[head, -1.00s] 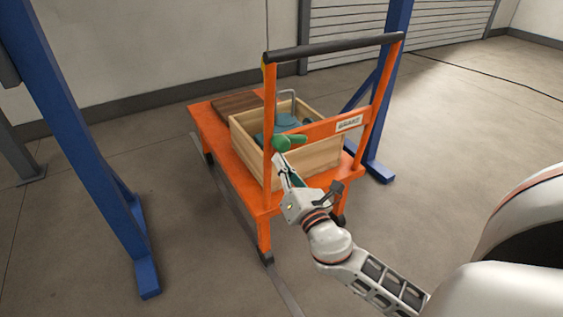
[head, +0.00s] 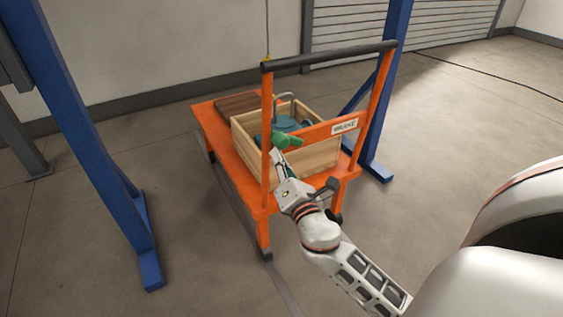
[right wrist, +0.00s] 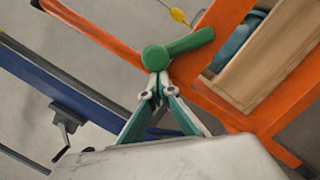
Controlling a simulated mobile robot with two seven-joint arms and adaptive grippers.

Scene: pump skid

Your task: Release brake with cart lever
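The orange cart (head: 262,205) stands in the middle of the head view. A green lever (head: 290,141) is mounted at the left end of its crossbar, which bears a BRAKE label (head: 345,127). In the right wrist view the lever's round hub (right wrist: 155,58) is at the centre and its handle (right wrist: 190,43) points up and right. My right gripper (head: 275,153) is just below the lever. Its fingertips (right wrist: 158,78) are together right at the hub's lower edge; contact is not certain, and the handle is not between them. My left gripper is out of view.
A wooden crate (head: 318,160) on the cart holds a blue-green part (head: 287,122). Blue posts (head: 80,140) stand left and right of the cart. A yellow piece (right wrist: 179,16) hangs on a line behind the handlebar (head: 330,56). Floor is open at right.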

